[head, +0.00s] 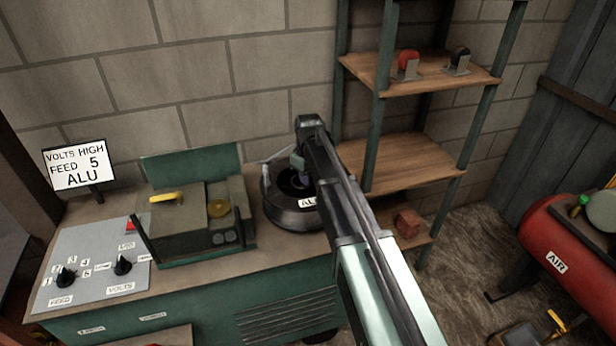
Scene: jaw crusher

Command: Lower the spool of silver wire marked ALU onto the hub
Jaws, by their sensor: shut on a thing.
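The spool marked ALU (289,216) is a dark round reel with a white label, at the right end of the bench top beside the feeder unit. My gripper (298,170) reaches in from the lower right and is shut on the spool near its middle. My arm covers the spool's right side and part of the label. The spool looks roughly level. I cannot tell whether it touches what is under it. The hub is not visible.
The green feeder unit (195,225) with a raised lid stands left of the spool. Left of it are a knob panel (95,262) and a sign (80,166) reading VOLTS HIGH, FEED 5, ALU. A wooden shelf rack (400,162) stands behind my arm; a red AIR tank (560,250) is at right.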

